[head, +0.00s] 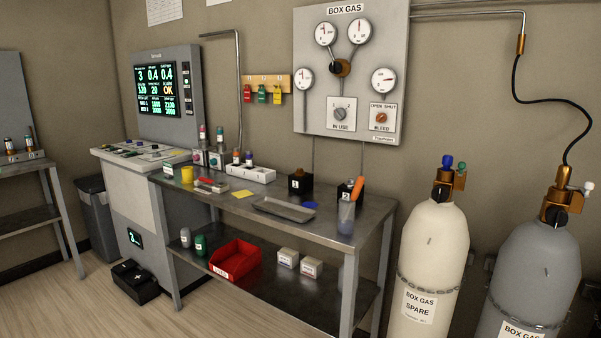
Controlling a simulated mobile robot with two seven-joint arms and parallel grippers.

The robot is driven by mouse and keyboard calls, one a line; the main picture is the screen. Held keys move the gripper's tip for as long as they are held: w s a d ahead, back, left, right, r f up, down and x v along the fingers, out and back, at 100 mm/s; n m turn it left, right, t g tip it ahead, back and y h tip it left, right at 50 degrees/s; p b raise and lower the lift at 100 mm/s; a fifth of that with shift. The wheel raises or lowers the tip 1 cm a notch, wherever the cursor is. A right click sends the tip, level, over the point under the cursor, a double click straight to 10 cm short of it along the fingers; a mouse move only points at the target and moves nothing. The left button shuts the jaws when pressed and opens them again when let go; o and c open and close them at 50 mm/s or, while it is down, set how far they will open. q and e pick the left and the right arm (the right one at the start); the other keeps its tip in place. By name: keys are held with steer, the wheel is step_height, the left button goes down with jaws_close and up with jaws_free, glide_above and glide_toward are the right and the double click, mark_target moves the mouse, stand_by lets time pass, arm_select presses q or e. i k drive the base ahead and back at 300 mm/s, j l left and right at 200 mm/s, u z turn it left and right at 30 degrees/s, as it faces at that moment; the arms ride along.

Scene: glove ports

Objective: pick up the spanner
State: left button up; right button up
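I cannot make out a spanner for certain. On the metal workbench (225,201), a small red and grey item (211,186) lies left of the middle, too small to identify. A shallow grey tray (285,209) near the bench's front edge looks empty. Neither of my grippers is in view.
A yellow cup (187,174), a white rack (250,174) and dark blocks (300,181) stand on the bench. A red bin (235,260) sits on the lower shelf. Gas cylinders (431,255) stand at right. Floor in front is clear at left.

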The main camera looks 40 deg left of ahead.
mark_target(212, 182)
steer(key=u, duration=1.7)
